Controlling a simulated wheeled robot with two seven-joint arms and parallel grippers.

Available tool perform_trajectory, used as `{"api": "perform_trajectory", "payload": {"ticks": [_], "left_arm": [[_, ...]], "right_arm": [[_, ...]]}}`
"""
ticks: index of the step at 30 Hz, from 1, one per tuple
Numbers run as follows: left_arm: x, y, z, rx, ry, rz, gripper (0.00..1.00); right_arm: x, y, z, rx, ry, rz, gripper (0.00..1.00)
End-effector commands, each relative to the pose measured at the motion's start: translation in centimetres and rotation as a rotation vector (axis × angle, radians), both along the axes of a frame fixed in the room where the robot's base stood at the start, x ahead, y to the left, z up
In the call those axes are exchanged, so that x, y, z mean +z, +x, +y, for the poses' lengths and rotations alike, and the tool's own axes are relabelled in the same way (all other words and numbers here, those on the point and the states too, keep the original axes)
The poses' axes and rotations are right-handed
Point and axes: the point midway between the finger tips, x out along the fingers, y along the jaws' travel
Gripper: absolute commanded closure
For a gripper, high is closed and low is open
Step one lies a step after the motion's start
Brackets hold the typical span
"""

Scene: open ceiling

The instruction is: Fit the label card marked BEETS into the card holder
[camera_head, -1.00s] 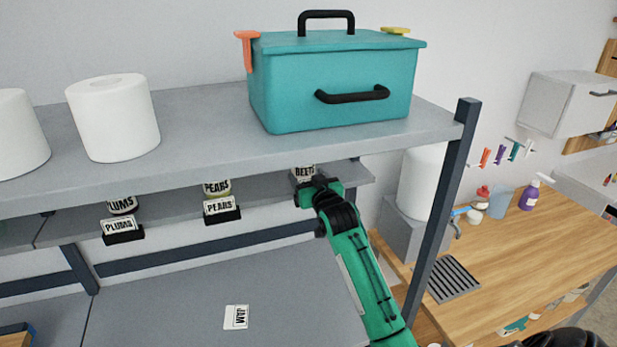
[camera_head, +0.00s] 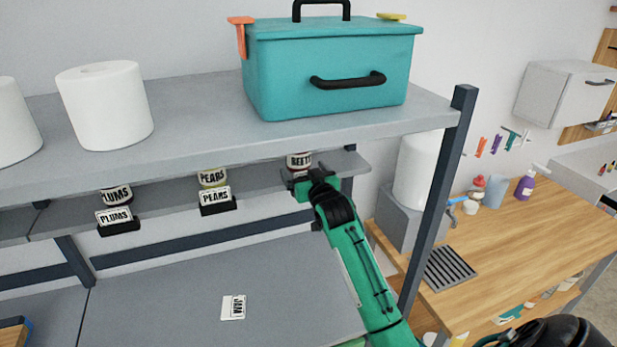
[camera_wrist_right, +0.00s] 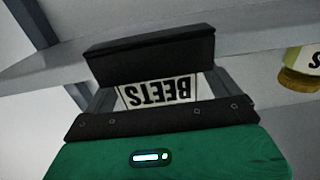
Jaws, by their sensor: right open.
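The white BEETS card (camera_wrist_right: 157,92) shows upside down in the right wrist view, with its lettered face toward the camera. One edge meets the black card holder (camera_wrist_right: 150,52), and the card appears seated in it. My right gripper (camera_wrist_right: 160,95) is open, with a finger by each side edge of the card. In the head view my right gripper (camera_head: 310,182) is at the shelf edge in front of the BEETS jar (camera_head: 299,160), hiding most of the holder and the card.
Holders with PLUMS (camera_head: 116,216) and PEARS (camera_head: 215,198) cards stand on the same shelf edge. Another card (camera_head: 233,307) lies on the lower grey surface. The upper shelf (camera_head: 190,120) with a teal box (camera_head: 330,80) overhangs the gripper. A post (camera_head: 437,200) stands to the right.

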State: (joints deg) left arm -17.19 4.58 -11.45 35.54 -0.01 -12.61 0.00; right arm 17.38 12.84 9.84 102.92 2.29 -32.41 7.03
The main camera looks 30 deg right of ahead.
Motion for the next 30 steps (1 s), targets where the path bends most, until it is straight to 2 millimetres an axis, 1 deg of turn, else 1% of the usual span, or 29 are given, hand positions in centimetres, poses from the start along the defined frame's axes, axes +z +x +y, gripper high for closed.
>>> {"api": "perform_trajectory", "payload": {"ticks": [4,8,18,21,25,30], "left_arm": [[-0.6,0.0,0.0,0.0,0.0,0.0,0.67],[-1.5,0.0,0.0,0.0,0.0,0.0,0.67],[-3.7,0.0,0.0,0.0,0.0,0.0,0.67],[-4.2,0.0,0.0,0.0,0.0,0.0,0.67],[-4.6,0.0,0.0,0.0,0.0,0.0,0.67],[-4.7,0.0,0.0,0.0,0.0,0.0,0.67]], "right_arm": [[-0.2,-1.1,0.2,0.0,0.0,-0.001,0.07],[-0.4,-3.0,0.6,0.0,0.0,-0.002,0.07],[-0.4,-9.5,2.0,0.0,0.0,0.0,0.07],[-0.3,-11.1,2.4,0.0,0.0,0.0,0.07],[-0.2,-12.5,2.7,0.0,0.0,-0.001,0.07],[-0.1,-13.4,2.9,0.0,0.0,0.0,0.07]]}}
